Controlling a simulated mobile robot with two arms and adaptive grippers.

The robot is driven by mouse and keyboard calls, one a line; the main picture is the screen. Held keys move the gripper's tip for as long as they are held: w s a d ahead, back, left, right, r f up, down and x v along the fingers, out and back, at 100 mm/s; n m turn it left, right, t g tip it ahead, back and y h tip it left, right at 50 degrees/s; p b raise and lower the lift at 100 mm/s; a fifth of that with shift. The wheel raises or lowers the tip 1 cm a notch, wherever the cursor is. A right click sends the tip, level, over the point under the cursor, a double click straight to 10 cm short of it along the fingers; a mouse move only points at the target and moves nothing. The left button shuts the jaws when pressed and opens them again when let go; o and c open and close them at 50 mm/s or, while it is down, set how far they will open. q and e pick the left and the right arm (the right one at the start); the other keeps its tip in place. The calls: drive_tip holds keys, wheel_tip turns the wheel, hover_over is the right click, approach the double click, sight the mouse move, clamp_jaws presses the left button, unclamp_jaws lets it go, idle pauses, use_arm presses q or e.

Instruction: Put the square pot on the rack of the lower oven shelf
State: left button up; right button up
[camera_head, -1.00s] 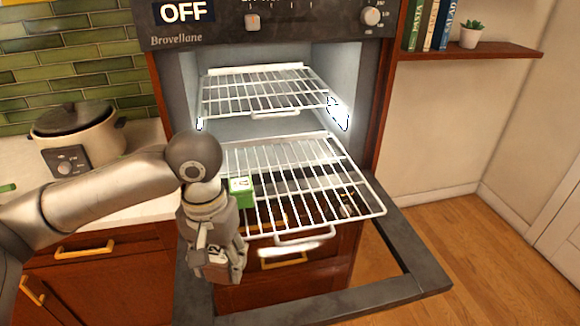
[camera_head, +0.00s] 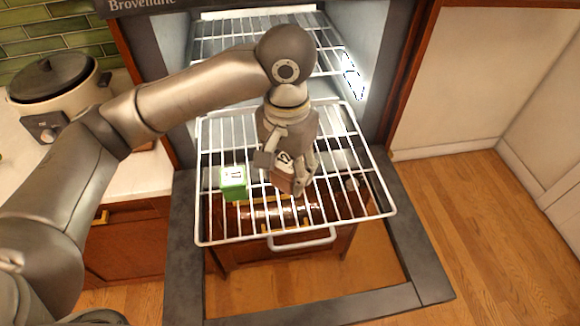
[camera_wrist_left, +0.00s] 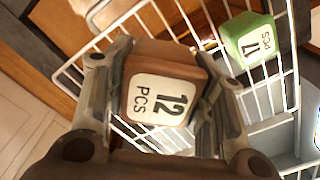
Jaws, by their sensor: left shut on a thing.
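The square pot is a brown block-like container with a white "12 PCS" label, seen in the head view (camera_head: 282,178) and the left wrist view (camera_wrist_left: 160,95). My left gripper (camera_head: 288,186) is shut on it, one finger on each side, pointing down. The pot is over the middle of the pulled-out lower rack (camera_head: 350,219). I cannot tell whether it touches the wires. A green square pot (camera_head: 233,183) stands on the left part of this rack, also seen in the left wrist view (camera_wrist_left: 248,40). My right gripper is not in view.
The upper rack (camera_head: 215,35) is inside the oven, above and behind. The open door frame (camera_head: 415,250) surrounds the lower rack. A slow cooker (camera_head: 55,85) stands on the left counter. The right part of the lower rack is clear.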

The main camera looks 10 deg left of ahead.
sight(290, 165)
use_arm(q)
drive_tip(key=w+f, duration=0.3)
drive_tip(key=w+f+p, duration=0.1)
drive_tip(key=w+f, duration=0.1)
drive_tip(key=shift+w+a, duration=0.2)
drive_tip(key=shift+a, duration=0.1)
drive_tip(key=shift+w+f, duration=0.15)
drive_tip(key=shift+f, duration=0.1)
drive_tip(key=shift+w+a+f, duration=0.1)
drive_tip(key=shift+w+f, duration=0.15)
drive_tip(key=shift+f, duration=0.05)
wheel_tip(290, 165, down, 3)
drive_tip(key=shift+w+f+p, duration=0.1)
drive_tip(key=shift+w+p, duration=0.05)
drive_tip(key=shift+p, duration=0.8)
drive_tip(key=shift+f, duration=0.1)
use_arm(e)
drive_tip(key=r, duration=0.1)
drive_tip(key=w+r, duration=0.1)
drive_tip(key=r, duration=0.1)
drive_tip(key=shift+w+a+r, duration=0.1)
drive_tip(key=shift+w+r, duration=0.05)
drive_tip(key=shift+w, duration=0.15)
use_arm(q)
drive_tip(key=o, duration=1.1)
drive_tip(key=shift+f, duration=0.15)
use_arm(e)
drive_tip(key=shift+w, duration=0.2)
